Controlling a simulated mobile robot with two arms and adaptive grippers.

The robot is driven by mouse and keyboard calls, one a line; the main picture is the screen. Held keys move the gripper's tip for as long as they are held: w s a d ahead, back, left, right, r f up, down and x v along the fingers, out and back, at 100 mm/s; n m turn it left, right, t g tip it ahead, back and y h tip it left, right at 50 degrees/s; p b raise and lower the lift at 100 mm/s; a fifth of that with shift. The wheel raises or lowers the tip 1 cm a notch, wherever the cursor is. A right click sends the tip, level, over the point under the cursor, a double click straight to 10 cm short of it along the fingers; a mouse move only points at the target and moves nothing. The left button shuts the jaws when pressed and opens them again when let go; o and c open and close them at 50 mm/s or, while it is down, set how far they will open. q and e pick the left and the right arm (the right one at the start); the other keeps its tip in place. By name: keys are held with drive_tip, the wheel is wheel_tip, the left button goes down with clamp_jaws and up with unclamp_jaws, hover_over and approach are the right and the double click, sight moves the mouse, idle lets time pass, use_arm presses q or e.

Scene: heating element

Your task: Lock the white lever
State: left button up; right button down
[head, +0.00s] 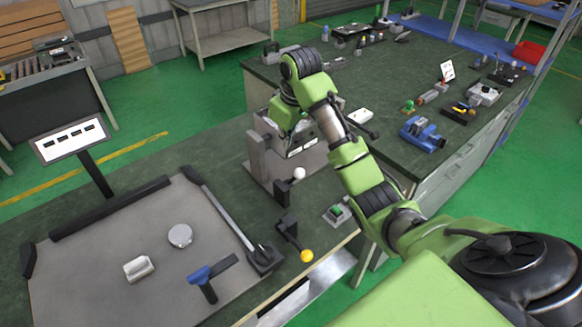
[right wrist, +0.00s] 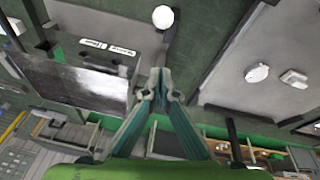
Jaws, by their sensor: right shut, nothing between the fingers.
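The white lever shows as a white ball knob (head: 299,173) on a dark arm, beside a grey upright bracket on the green bench. The same white knob (right wrist: 163,17) is at the top of the right wrist view, beyond the fingertips and apart from them. My right gripper (right wrist: 157,76) is shut and empty. In the head view my right gripper (head: 289,126) hangs above and behind the knob, over the grey box-like fixture (head: 307,157); its fingertips are hard to make out there. My left gripper is not in view.
A yellow-knobbed lever (head: 307,256) and a green button (head: 336,212) sit near the bench's front edge. A grey tray (head: 90,290) at left holds a round disc (head: 180,236), a white block (head: 139,268) and a blue-handled tool (head: 205,280). Another bench with a blue vise (head: 423,135) stands at right.

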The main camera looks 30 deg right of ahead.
sight(294, 178)
drive_tip(key=f+p, duration=0.1)
drive_tip(key=f, duration=0.2)
drive_tip(key=d+f+p, duration=0.1)
drive_tip(key=f+p, duration=0.1)
drive_tip(key=f, duration=0.1)
drive_tip(key=s+f+p, duration=0.1)
drive_tip(key=f+p, duration=0.1)
drive_tip(key=f, duration=0.1)
drive_tip(key=shift+d+f, duration=0.15)
drive_tip(key=shift+f, duration=0.2)
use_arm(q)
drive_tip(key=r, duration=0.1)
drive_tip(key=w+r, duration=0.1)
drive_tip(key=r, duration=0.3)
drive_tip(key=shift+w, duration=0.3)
use_arm(e)
drive_tip(key=shift+f, duration=0.1)
